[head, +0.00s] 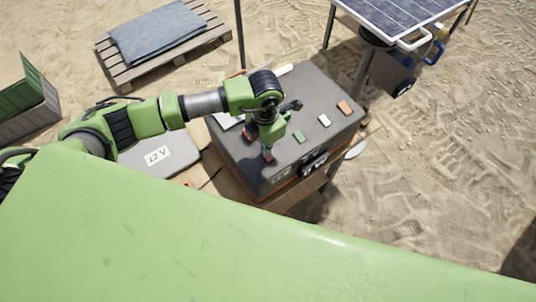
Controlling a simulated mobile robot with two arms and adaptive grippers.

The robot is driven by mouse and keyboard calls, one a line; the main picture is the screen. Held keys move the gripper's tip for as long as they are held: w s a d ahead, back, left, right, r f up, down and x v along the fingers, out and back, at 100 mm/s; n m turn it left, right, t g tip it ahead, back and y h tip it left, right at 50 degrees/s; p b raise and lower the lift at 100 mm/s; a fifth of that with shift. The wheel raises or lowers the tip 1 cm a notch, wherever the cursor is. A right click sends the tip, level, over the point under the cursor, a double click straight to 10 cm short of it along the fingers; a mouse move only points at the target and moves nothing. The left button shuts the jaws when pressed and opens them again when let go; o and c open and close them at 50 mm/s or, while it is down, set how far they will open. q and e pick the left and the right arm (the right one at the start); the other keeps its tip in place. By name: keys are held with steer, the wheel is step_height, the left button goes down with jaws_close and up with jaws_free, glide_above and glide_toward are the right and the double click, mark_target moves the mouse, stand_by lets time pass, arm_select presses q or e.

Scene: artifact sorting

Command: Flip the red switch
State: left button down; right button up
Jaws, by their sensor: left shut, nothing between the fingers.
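A dark grey case (330,88) stands on a table, with a row of small coloured switches on its top. A red switch (269,157) is at the near left end of the row, partly covered by my gripper. Along the row follow a green switch (298,136), a white one (324,120) and an orange-red one (344,107). My left gripper (267,148) points down over the case, shut and empty, with its tips at the red switch. I cannot tell whether they touch it. My right gripper is out of view.
A grey box marked 12 V (180,147) is left of the case on the wooden table (285,200). A solar panel (385,15) stands at the top right. A pallet (190,48) with a folded blue-grey cloth (155,32) lies on the sand behind. Green crates (28,95) are far left.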

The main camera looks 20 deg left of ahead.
arm_select(q)
steer(key=shift+r+p, duration=2.2)
steer(key=shift+r, duration=1.3)
steer(key=shift+f, duration=0.1)
